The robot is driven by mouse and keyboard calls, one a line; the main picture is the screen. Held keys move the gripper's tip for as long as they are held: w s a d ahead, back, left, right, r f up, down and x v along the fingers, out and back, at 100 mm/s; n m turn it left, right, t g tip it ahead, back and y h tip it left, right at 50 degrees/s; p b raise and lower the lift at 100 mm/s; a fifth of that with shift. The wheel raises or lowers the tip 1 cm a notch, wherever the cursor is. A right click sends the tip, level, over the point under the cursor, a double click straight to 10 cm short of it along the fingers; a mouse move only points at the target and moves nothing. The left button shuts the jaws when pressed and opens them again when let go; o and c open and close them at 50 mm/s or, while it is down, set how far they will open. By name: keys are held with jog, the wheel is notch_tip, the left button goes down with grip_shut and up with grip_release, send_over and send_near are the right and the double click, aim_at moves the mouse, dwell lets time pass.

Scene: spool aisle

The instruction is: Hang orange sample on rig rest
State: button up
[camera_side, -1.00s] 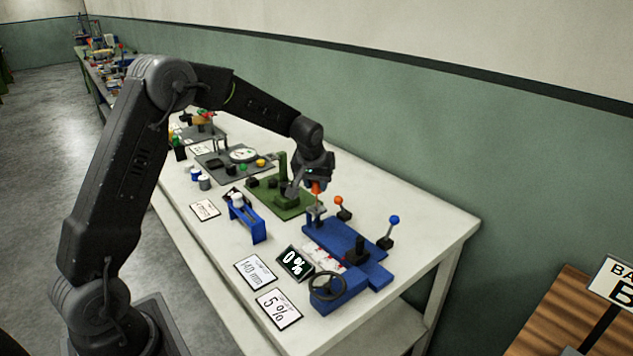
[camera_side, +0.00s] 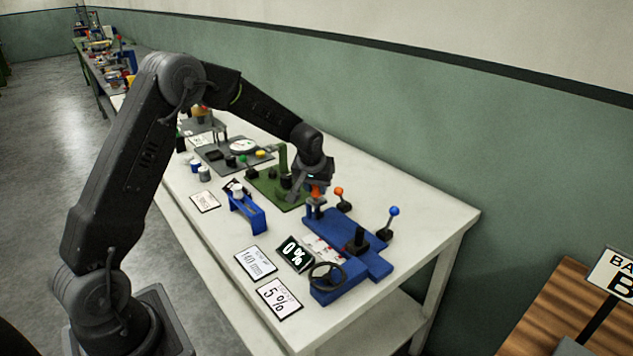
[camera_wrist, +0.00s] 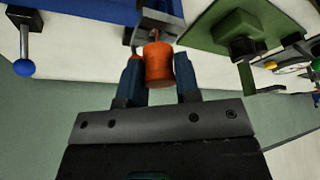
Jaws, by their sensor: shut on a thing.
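The orange sample (camera_wrist: 160,65) is a small spool shape. In the wrist view my gripper (camera_wrist: 160,76) has its two blue fingers on either side of it, shut on it. In the side view the orange sample (camera_side: 316,191) shows just under my gripper (camera_side: 314,184), at the far end of the blue rig (camera_side: 375,265). A grey metal fixture (camera_wrist: 158,22) is right beyond the sample in the wrist view. I cannot tell whether the sample touches it. A small blue stand (camera_side: 247,213) with a white piece is to the left; which part is the rest is unclear.
An orange-knobbed lever (camera_side: 339,192) stands close to the right of the sample. A blue-knobbed lever (camera_side: 393,212) is farther right. A green fixture (camera_side: 270,190) is close on the left. A display reading 0% (camera_side: 294,253) and signs lie in front.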

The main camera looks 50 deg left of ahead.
jog(key=shift+f, duration=0.65)
jog(key=o, duration=1)
jog(key=shift+c, duration=0.2)
jog(key=v, duration=1.3)
jog(key=shift+r, duration=0.35)
jog(key=shift+s, duration=0.1)
jog(key=s+d+r+m+t+h, duration=0.1)
jog(key=s+d+r+m, duration=0.1)
jog(key=s+d+r, duration=0.3)
jog(key=s+d+r+m, duration=0.1)
jog(key=s+d+r, duration=0.15)
jog(key=s, duration=0.45)
jog(key=s+d+f+m, duration=0.1)
jog(key=s+d+m, duration=0.1)
jog(key=s, duration=0.5)
jog(key=s+d+m+h, duration=0.1)
jog(key=s+d, duration=0.4)
jog(key=s, duration=0.3)
jog(key=shift+s+f+m+t+h, duration=0.15)
jog(key=shift+f+m+t+h, duration=0.15)
jog(key=shift+f+m+t, duration=0.1)
